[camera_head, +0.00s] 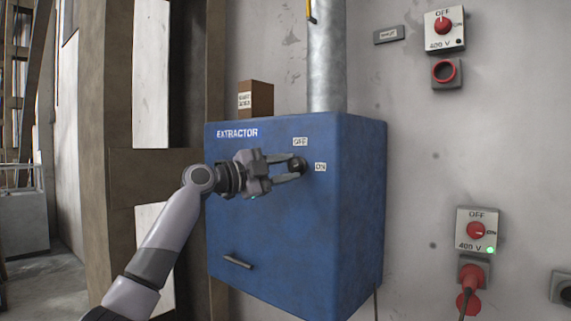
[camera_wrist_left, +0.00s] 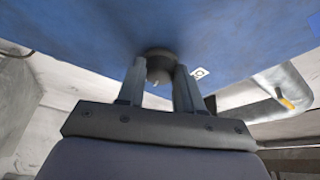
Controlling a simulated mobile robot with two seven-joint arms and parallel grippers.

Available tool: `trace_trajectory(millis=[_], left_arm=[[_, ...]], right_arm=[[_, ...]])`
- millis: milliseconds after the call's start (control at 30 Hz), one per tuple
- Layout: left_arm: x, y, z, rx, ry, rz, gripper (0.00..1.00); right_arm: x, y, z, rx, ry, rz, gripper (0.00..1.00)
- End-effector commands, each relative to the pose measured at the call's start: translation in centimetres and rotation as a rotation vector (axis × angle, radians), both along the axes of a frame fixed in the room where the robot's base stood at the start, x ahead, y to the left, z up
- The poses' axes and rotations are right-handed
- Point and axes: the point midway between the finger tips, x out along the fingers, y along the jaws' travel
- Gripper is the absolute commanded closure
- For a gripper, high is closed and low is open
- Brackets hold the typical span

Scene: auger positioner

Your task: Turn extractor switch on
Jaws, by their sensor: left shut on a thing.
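The extractor (camera_head: 240,165) is a blue metal box on the wall, with "EXTRACTOR" lettered at its upper left. Its switch is a dark round knob (camera_head: 299,166) on the front face, with an OFF label (camera_head: 300,142) above it and an ON label (camera_head: 320,167) to its right. My left gripper (camera_head: 294,168) reaches in from the left and is shut on the knob. In the left wrist view the knob (camera_wrist_left: 160,66) sits between the two fingers. The fingers partly cover it, and I cannot tell clearly which way its pointer faces. My right gripper is out of view.
A metal duct (camera_head: 327,55) rises from the box top. Two red 400 V switches, an upper one (camera_head: 443,27) and a lower one (camera_head: 476,230) with a green light, are on the wall at right. A handle (camera_head: 238,262) sticks out low on the box. A post stands left.

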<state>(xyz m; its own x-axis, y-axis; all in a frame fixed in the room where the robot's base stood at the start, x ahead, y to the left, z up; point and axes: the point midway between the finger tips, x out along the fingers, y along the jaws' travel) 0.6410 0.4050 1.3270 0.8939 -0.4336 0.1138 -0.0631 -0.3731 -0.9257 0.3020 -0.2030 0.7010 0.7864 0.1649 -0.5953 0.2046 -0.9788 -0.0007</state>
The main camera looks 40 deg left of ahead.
Motion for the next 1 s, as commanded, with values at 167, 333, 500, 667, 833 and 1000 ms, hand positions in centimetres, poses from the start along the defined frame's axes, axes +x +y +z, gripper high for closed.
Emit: trace_trajectory(millis=[167, 333, 500, 667, 833, 1000], left_arm=[[0.0, 0.0, 0.4, 0.114, -0.008, 0.0, 0.95], [0.0, 0.0, 0.4, 0.188, -0.014, -0.001, 0.95], [0.0, 0.0, 0.3, 0.23, -0.018, 0.0, 0.95], [0.0, 0.0, 0.3, 0.246, -0.019, 0.001, 0.95], [0.0, 0.0, 0.2, 0.247, -0.02, 0.001, 0.95], [0.0, 0.0, 0.2, 0.247, -0.02, 0.001, 0.95]], right_arm=[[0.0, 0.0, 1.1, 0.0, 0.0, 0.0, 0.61], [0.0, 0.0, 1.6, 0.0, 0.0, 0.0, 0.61], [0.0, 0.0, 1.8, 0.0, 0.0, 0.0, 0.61], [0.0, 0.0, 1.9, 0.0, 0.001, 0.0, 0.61], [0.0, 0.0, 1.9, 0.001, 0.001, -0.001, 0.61], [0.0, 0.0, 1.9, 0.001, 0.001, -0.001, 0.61]])
